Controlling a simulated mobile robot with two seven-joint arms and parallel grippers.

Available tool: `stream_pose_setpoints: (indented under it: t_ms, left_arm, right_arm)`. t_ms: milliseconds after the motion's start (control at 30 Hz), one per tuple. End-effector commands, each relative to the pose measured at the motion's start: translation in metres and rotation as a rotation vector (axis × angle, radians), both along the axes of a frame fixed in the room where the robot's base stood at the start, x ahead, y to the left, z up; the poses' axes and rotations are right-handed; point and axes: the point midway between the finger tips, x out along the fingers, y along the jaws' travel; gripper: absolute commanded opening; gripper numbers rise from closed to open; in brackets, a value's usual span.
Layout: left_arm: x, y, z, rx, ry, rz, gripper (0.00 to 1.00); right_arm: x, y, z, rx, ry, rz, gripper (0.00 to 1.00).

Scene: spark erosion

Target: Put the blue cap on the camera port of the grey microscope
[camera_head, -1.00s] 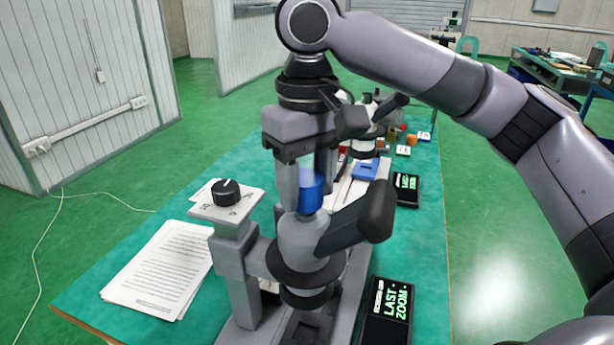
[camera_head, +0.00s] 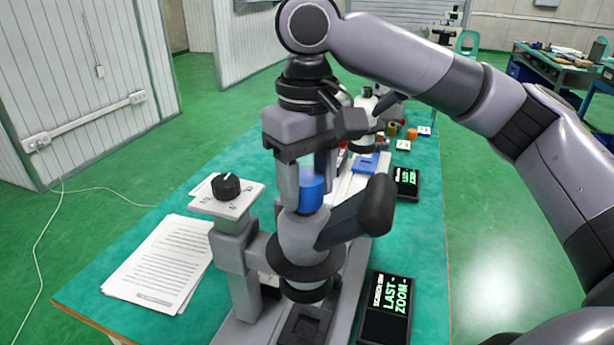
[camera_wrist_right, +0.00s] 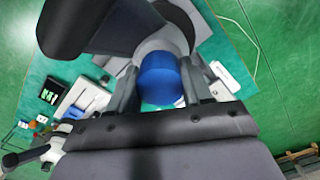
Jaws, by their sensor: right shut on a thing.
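The grey microscope (camera_head: 304,233) stands upright on the near part of the teal table, with its head toward me. My right gripper (camera_head: 307,180) points down over the top of the head and is shut on the blue cap (camera_head: 312,194). The cap sits between the two fingers, right at the top of the head where the camera port is; the port itself is hidden. I cannot tell whether the cap rests on it or is just above. The right wrist view shows the cap (camera_wrist_right: 162,80) between the fingers, with the microscope (camera_wrist_right: 178,30) behind it. My left gripper is not in view.
A blue item (camera_head: 366,163) and another microscope stand farther back. The left table area is partly clear.

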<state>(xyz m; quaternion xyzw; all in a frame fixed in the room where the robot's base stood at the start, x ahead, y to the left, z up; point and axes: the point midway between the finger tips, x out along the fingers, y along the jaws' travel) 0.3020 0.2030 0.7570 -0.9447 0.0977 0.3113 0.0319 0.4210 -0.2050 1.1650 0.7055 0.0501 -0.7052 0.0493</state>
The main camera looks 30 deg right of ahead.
Motion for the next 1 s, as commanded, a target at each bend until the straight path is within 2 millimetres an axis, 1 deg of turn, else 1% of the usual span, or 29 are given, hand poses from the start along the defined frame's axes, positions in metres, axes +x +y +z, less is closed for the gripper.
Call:
stream_pose_setpoints:
  t_ms: [367,400,433,467,667,733,767,1000]
  left_arm:
    - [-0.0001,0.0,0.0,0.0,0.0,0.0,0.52]
    - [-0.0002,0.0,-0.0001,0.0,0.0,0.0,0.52]
    - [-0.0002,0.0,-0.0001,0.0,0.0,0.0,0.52]
    - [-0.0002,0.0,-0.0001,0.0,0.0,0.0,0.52]
    - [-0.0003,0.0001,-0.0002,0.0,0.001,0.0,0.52]
    - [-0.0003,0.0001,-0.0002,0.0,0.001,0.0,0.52]
    - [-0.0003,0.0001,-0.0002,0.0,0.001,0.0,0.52]
    - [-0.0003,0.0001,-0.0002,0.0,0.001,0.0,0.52]
  right_arm:
    - [0.0001,-0.0001,-0.0023,0.0,-0.001,-0.001,0.2]
    - [0.0001,-0.0001,-0.0023,0.0,-0.001,-0.001,0.62]
    - [0.0001,-0.0001,-0.0023,0.0,-0.001,-0.001,0.72]
    - [0.0001,-0.0001,-0.0023,0.0,-0.001,-0.001,0.79]
    - [0.0001,-0.0001,-0.0023,0.0,-0.001,-0.001,0.79]
    - [0.0001,-0.0001,-0.0024,0.0,-0.001,0.0,0.98]
    - [0.0001,-0.0001,-0.0024,0.0,-0.001,0.0,1.0]
    - [0.0002,0.0,-0.0016,0.0,-0.002,0.0,1.0]
